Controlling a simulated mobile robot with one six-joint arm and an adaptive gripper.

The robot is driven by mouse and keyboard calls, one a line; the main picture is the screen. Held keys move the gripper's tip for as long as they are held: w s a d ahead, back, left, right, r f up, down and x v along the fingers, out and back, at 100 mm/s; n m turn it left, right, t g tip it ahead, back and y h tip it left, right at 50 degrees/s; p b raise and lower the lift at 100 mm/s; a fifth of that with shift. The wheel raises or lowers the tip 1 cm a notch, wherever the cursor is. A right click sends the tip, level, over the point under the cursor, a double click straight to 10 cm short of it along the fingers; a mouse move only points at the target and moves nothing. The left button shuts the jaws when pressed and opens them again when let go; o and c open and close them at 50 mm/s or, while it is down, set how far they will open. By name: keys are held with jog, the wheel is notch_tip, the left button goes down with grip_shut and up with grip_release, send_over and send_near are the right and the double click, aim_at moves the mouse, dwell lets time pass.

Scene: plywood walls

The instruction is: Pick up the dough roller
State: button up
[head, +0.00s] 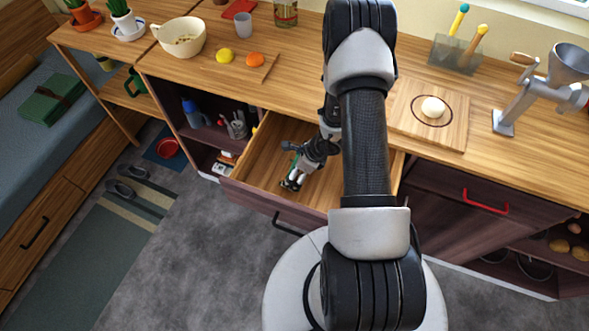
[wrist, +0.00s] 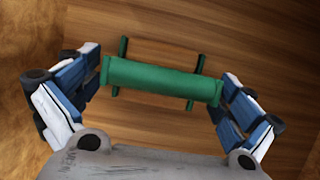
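The dough roller, a green cylinder (wrist: 162,80) with thin dark green bars at its sides, lies in the open wooden drawer (wrist: 200,25). Only a sliver of green shows beside my gripper in the head view. My gripper (wrist: 163,85) is spread wide in the wrist view, one blue-and-white finger near each end of the cylinder. I cannot tell whether the fingers touch it. In the head view my gripper (head: 292,181) reaches down into the drawer (head: 262,150), and the arm hides the drawer's right part.
The drawer's walls stand close around my gripper. The counter above holds a cutting board with dough (head: 433,107), a metal grinder (head: 545,85), a tool holder (head: 456,54), a cream bowl (head: 181,38) and a grey cup (head: 243,25).

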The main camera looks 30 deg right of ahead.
jog(key=c, duration=0.9)
jog(key=shift+r, duration=0.1)
notch_tip(320, 180, up, 20)
jog(key=p, duration=0.8)
